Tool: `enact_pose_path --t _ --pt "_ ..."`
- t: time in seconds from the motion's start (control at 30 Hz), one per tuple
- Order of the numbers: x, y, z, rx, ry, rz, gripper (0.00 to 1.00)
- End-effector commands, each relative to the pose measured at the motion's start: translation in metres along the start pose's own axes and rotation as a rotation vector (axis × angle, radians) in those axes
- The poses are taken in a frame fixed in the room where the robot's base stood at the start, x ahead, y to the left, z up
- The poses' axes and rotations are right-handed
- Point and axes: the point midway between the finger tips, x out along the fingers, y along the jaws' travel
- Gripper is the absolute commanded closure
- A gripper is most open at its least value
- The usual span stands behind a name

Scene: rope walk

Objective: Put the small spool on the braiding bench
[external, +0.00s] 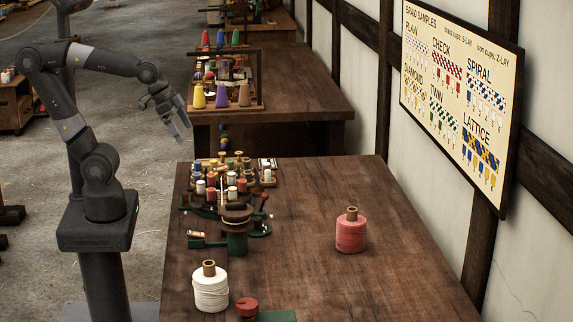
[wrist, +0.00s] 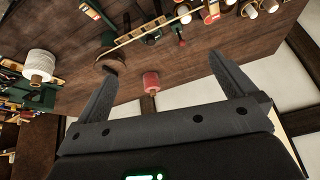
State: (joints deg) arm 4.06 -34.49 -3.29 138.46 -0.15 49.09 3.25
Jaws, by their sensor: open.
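The near wooden bench (external: 310,190) carries a braiding machine (external: 237,220) ringed with several small bobbins. I take it for the braiding bench. A pink spool (external: 351,236) stands upright at its middle right, and a larger-looking white spool (external: 210,292) at its near left. I cannot tell which spool is the small one. My gripper (external: 181,130) is open and empty, raised left of the bench's far end. In the wrist view my open gripper (wrist: 163,70) shows the pink spool (wrist: 151,84) beyond its fingers, apart from them, and the white spool (wrist: 40,64) at left.
A second bench (external: 305,95) behind bears a rack with coloured cones (external: 222,95). A red knob-like piece (external: 247,306) and a green piece (external: 276,316) lie at the near edge. A sample board (external: 460,100) hangs on the right wall. The near bench's right side is mostly clear.

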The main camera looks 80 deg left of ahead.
Motion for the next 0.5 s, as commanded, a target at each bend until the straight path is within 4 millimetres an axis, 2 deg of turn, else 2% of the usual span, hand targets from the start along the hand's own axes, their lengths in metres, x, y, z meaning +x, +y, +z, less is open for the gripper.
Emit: enact_pose_path --t 0.1,0.2,0.5 --pt "-0.01 -0.019 0.026 -0.1 0.015 -0.019 0.0" --pt "-0.013 -0.027 0.04 -0.15 0.018 -0.026 0.0" --pt "-0.015 -0.03 0.048 -0.177 0.019 -0.029 0.0"
